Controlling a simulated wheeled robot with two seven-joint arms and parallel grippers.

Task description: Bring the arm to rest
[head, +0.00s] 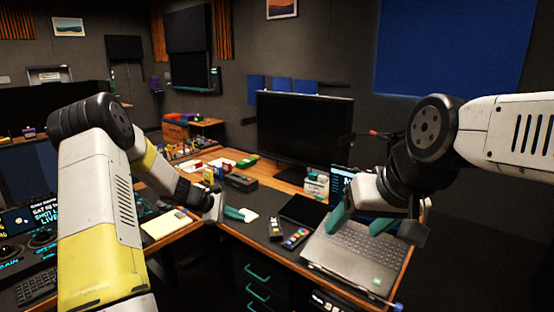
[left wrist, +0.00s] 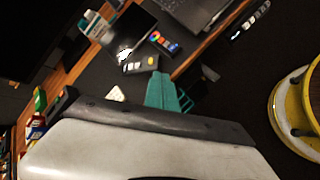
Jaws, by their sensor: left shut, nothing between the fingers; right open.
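A panel with dark round balls (head: 42,238) and lit text is at the far left, partly hidden by my left arm.
A grey remote (head: 275,229) and a remote with coloured buttons (head: 296,238) lie left of the laptop. A black monitor (head: 304,130) stands behind. A yellow notepad (head: 166,224) lies on the left desk. Dark floor shows between the desks.

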